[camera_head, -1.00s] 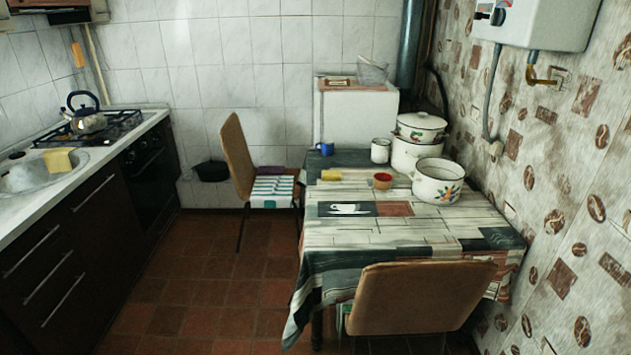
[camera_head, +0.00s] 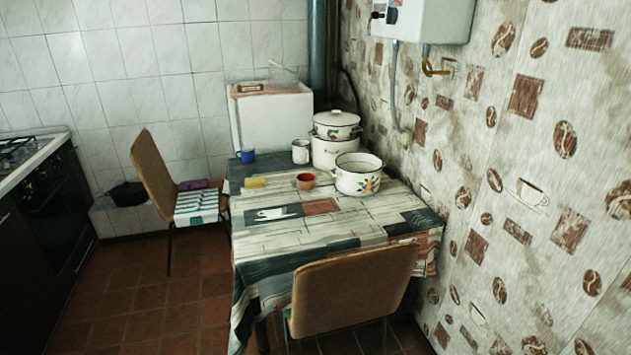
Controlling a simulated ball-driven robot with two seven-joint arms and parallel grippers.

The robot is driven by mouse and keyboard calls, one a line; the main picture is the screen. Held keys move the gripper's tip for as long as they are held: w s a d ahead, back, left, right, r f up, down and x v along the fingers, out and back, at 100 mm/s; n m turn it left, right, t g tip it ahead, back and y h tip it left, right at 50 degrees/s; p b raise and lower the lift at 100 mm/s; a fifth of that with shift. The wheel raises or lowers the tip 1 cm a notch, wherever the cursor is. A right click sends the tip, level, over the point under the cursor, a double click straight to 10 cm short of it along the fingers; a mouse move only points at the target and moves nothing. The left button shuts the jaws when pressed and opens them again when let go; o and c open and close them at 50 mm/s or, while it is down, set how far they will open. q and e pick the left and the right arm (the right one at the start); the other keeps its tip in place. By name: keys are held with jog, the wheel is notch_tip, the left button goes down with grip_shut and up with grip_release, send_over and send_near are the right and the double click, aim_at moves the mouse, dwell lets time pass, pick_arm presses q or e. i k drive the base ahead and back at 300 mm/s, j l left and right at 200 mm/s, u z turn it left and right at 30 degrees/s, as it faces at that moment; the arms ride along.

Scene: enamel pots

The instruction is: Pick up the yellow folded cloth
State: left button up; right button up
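A small flat yellow piece (camera_head: 255,182), which looks like the folded cloth or a sponge, lies on the table near its far left edge. It is left of a red cup (camera_head: 306,181) and in front of a blue mug (camera_head: 246,156). It is too small to make out folds. The table (camera_head: 300,240) has a patterned cloth over it. Neither of my grippers is in view.
A chair (camera_head: 155,175) with a striped cushion stands left of the table, another chair (camera_head: 350,290) at its near side. Enamel pots (camera_head: 357,174) stand at the back right. Open tiled floor (camera_head: 150,300) lies left, before the stove counter (camera_head: 40,160). The patterned wall (camera_head: 520,200) bounds the right.

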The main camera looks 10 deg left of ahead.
aim_at(250, 183)
jog(key=i+j+z, duration=0.15)
jog(key=j+z, duration=1.15)
jog(key=i+j, duration=0.05)
jog(key=j, duration=0.05)
